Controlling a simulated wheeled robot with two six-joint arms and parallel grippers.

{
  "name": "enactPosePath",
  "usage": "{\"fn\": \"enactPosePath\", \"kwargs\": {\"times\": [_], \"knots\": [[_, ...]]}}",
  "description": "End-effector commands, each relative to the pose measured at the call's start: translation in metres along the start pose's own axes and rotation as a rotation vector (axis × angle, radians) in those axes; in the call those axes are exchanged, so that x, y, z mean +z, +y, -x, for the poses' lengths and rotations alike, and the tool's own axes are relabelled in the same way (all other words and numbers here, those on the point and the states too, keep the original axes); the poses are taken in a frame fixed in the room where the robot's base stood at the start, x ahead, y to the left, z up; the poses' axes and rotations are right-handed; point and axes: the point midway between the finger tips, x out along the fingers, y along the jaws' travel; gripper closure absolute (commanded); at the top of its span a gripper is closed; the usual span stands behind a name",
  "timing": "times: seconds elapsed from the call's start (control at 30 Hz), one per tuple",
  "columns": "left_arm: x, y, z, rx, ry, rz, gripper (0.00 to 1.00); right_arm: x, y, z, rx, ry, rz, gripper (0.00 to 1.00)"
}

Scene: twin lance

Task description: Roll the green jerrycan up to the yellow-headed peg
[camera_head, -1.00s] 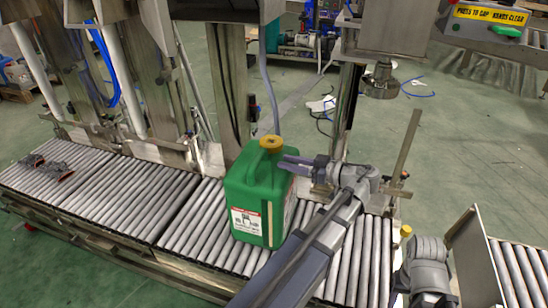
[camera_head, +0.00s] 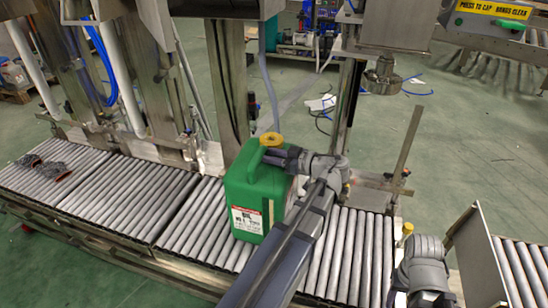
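The green jerrycan (camera_head: 240,192) stands upright on the roller conveyor, with a yellow cap and a white and red label. My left gripper (camera_head: 273,156) reaches in from the right at the jerrycan's top. Its dark fingers lie close together across the handle, just below the cap, and look closed on it. My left forearm hides part of the rollers and the jerrycan's lower right side. The yellow-headed peg (camera_head: 407,229) stands at the conveyor's right end, apart from the jerrycan. Part of my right arm shows at lower right; its fingers are not seen.
The roller conveyor (camera_head: 125,200) runs leftward, with small dark objects (camera_head: 52,170) at its far left. Steel posts and a capping head (camera_head: 382,78) stand behind. Rollers right of the jerrycan are clear except for my arm. A metal plate (camera_head: 478,258) stands at right.

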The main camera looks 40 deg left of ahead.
Motion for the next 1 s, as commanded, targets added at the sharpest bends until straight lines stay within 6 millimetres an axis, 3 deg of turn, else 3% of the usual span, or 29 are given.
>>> {"fn": "enactPosePath", "kwargs": {"times": [0.33,0.63,1.0], "knots": [[-0.0002,-0.0001,-0.0033,0.0,0.0,0.0,0.68,0.0,-0.0001,-0.0003,0.0,0.0,0.0,0.5],[-0.0001,-0.0003,-0.0031,0.0,0.0,0.0,1.0,0.0,-0.0001,-0.0004,0.0,0.0,0.0,0.5],[0.0,-0.0007,-0.0031,-0.001,0.0,-0.001,1.0,0.0,-0.0001,-0.0004,0.0,0.0,0.0,0.5]]}}
